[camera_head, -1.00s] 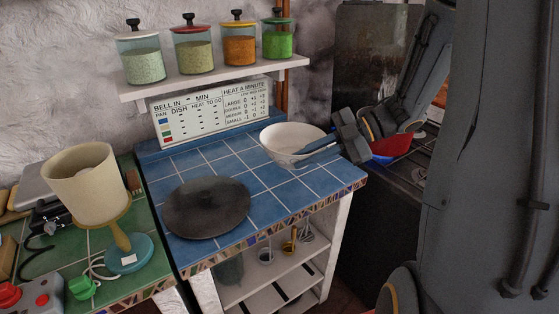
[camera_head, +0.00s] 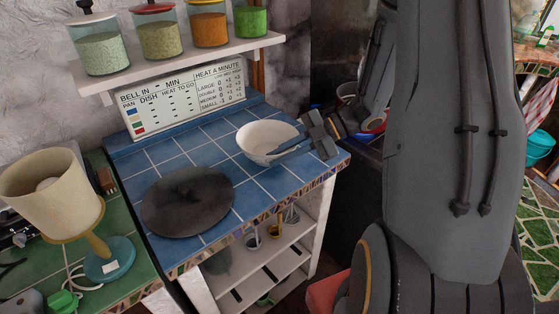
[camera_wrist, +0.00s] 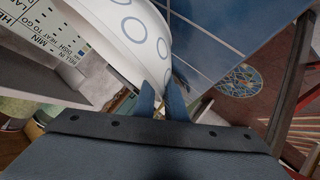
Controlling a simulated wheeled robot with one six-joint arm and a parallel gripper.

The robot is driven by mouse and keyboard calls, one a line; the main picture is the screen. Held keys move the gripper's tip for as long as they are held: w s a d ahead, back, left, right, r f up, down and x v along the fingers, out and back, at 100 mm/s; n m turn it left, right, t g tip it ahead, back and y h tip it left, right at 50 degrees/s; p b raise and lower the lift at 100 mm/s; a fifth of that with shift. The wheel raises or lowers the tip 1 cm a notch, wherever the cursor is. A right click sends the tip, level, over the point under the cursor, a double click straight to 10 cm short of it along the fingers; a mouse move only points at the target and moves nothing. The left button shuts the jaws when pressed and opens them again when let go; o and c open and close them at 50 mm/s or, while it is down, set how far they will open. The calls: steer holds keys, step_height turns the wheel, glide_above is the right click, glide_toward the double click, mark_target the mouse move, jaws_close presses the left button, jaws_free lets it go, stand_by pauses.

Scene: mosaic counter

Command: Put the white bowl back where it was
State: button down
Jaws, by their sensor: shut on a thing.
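The white bowl (camera_head: 262,138) is over the back right part of the blue tiled counter (camera_head: 262,194); I cannot tell whether its base touches the tiles. It looks roughly upright in the head view. My gripper (camera_head: 288,149) reaches in from the right, its blue fingers shut on the bowl's right side. In the wrist view the bowl (camera_wrist: 118,28) shows its white outside with grey rings at the upper left. My fingers (camera_wrist: 163,98) are at its edge there.
A dark round lid or pan (camera_head: 194,203) lies left of the bowl on the counter. A heat sign (camera_head: 184,95) stands behind, under a shelf with several jars (camera_head: 157,34). A lamp (camera_head: 58,195) stands on the green counter at left. Blue tiles around the bowl are clear.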

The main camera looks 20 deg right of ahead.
steer(key=shift+f, duration=1.1)
steer(key=c, duration=1.8)
jaws_free()
steer(key=b+v, duration=0.3)
steer(key=v, duration=0.9)
steer(key=shift+s, duration=0.1)
